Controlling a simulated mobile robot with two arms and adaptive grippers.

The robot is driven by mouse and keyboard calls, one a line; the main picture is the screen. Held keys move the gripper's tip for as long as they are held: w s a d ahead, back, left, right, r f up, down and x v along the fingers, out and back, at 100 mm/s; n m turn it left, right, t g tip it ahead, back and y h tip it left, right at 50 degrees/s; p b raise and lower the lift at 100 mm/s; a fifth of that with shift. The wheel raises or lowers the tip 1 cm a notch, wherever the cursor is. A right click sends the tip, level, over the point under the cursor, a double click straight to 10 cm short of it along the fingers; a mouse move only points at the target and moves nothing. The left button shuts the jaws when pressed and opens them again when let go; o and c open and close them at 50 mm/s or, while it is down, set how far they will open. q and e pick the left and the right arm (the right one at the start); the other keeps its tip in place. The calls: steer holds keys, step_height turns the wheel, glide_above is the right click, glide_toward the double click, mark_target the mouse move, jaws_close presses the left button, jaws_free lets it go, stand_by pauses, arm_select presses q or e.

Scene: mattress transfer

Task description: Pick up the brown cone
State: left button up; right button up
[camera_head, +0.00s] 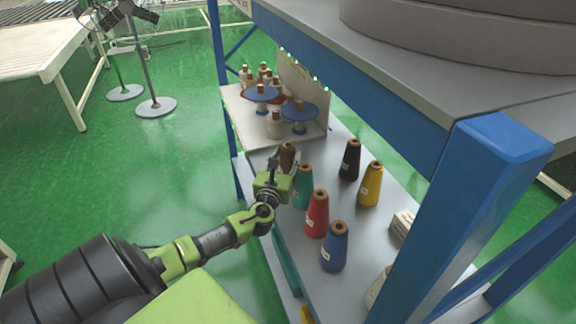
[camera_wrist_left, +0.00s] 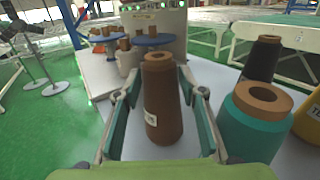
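The brown cone (camera_head: 287,152) stands upright on the grey shelf, behind the teal cone (camera_head: 302,188). In the left wrist view the brown cone (camera_wrist_left: 163,105) is in the middle, with a white label on its side. My left gripper (camera_head: 284,162) is at the brown cone. Its two fingers stand on either side of the cone, with a visible gap on both sides, so it is open. In the head view the gripper hides the cone's lower part. My right gripper is not in view.
Red (camera_head: 317,214), blue (camera_head: 334,246), black (camera_head: 349,160) and yellow (camera_head: 370,184) cones stand nearby on the shelf. A white tray (camera_head: 244,110) with spools lies behind. A blue post (camera_head: 470,210) rises at the right, and a tabletop overhangs the shelf.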

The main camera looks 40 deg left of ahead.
arm_select(q)
steer(key=shift+w, duration=0.2)
steer(key=shift+r, duration=0.1)
jaws_close()
